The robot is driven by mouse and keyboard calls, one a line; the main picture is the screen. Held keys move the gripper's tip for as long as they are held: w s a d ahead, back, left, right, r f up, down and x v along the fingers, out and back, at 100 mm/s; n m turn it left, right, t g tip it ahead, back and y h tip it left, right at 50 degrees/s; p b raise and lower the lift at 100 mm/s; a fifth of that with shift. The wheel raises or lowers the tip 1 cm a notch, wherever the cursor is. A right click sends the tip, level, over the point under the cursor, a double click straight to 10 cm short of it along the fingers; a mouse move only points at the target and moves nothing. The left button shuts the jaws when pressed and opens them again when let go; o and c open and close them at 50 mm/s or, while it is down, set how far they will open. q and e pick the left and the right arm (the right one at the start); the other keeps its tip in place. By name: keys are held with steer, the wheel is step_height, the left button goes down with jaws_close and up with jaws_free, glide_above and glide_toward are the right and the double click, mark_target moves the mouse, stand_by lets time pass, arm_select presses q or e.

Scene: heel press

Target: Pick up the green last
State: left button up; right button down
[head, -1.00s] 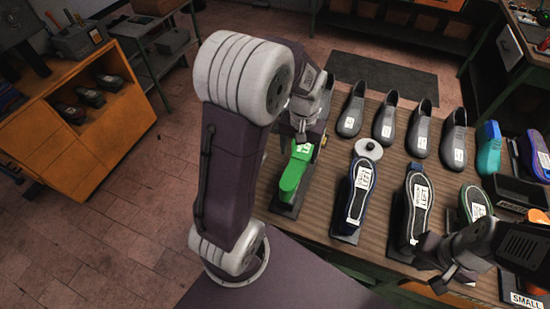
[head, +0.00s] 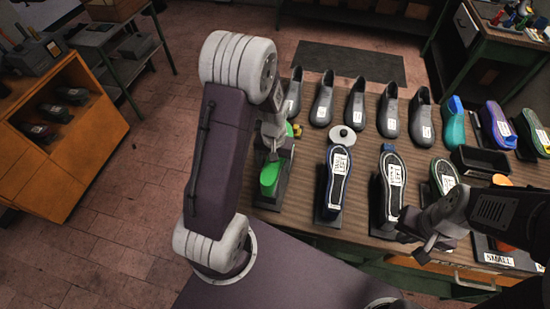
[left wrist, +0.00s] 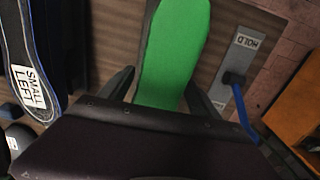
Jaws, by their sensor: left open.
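The green last (head: 268,178) stands on a dark stand at the left end of the bench, partly hidden by my left arm and gripper in the head view. In the left wrist view the green last (left wrist: 178,45) runs between the two fingers of my left gripper (left wrist: 160,95). The fingers are open, one on each side, with gaps to the last. The near end of the last is hidden behind the gripper body. My right gripper (head: 424,242) is at the front right of the bench, away from the green last; whether its jaws are open is unclear.
Several grey shoes (head: 355,104) stand in a row at the back. Upturned shoes on stands, one with a blue edge (head: 338,180), stand to the right of the green last. A HOLD plate (left wrist: 240,62) with a blue-handled part lies beside the last. A black tray (head: 482,162) is farther right.

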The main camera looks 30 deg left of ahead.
arm_select(q)
steer(key=c, duration=1.3)
jaws_close()
steer(key=shift+r, duration=0.1)
